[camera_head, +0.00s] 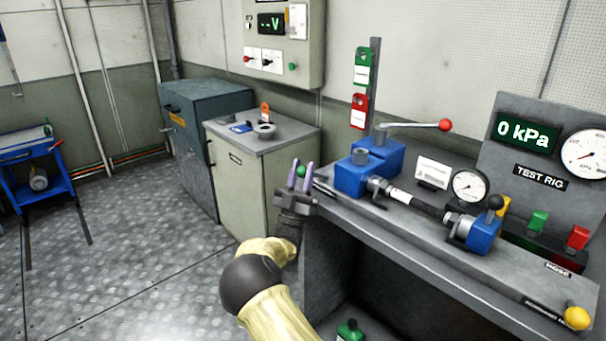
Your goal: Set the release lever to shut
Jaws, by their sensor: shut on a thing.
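My gripper (301,172), with two purple fingers, is at the left end of the test bench. It is shut on a small green knob (300,171) between the fingertips. A thin dark rod (345,191) runs along the bench's left end near my gripper, toward the blue block (368,176). I cannot tell whether the green knob belongs to this rod or which part is the release lever. A long handle with a red ball (444,125) stands over the blue block. A second blue block (484,235) on the right carries a black knob (495,202).
A hose (418,205) joins the two blue blocks, with a gauge (468,186) behind it. The test rig panel reads 0 kPa (522,130). Green (362,68) and red (358,111) tags hang on a post.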

